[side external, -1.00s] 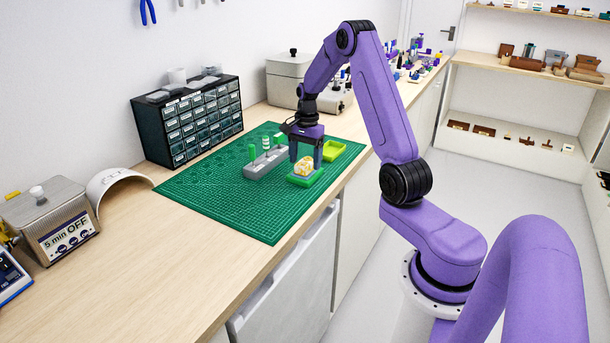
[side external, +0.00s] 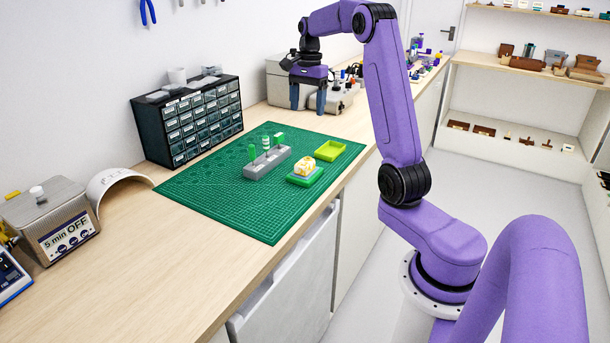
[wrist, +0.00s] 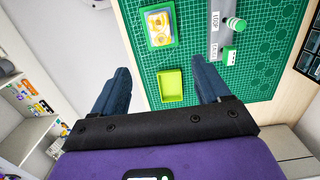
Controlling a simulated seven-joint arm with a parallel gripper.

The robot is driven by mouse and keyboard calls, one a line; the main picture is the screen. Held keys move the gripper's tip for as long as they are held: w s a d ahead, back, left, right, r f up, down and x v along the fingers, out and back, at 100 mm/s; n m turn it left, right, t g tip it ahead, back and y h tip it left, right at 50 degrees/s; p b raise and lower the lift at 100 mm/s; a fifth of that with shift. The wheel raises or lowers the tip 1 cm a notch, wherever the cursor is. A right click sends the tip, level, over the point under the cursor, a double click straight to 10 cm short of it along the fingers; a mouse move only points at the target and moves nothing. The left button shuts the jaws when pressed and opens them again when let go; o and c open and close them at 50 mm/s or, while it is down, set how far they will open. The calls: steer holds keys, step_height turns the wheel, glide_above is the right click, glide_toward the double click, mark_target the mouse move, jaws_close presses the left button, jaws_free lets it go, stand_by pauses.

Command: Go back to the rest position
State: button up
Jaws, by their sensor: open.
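My gripper (side external: 307,97) is open and empty, raised well above the far end of the bench. In the wrist view its two dark blue fingers (wrist: 160,88) stand wide apart with nothing between them but the view down to the mat. A yellow and white piece (side external: 305,167) sits on a green block (side external: 305,178) on the green cutting mat (side external: 230,215). It also shows in the wrist view (wrist: 160,25). My gripper is apart from it.
A grey rack (side external: 262,168) holding several small green and white items and a lime tray (side external: 331,150) are on the mat. A black drawer cabinet (side external: 190,120) stands behind it. Grey machines (side external: 290,70) stand at the far end.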

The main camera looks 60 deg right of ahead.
steer(key=shift+r, duration=0.25)
steer(key=s+a+f+n, duration=0.1)
steer(key=s+a+n, duration=0.2)
steer(key=a+n, duration=0.75)
steer(key=s+a+f+n, duration=0.1)
steer(key=s+a+n, duration=0.3)
steer(key=a, duration=1.2)
steer(key=s+a+f+n, duration=0.1)
steer(key=s+a+n, duration=0.1)
steer(key=s+n, duration=0.3)
steer(key=s+a+f+n, duration=0.2)
steer(key=s+n, duration=0.3)
steer(key=s, duration=0.4)
steer(key=s+a+f+n, duration=0.2)
steer(key=s+n, duration=0.4)
steer(key=s, duration=0.2)
steer(key=shift+a+f, duration=0.25)
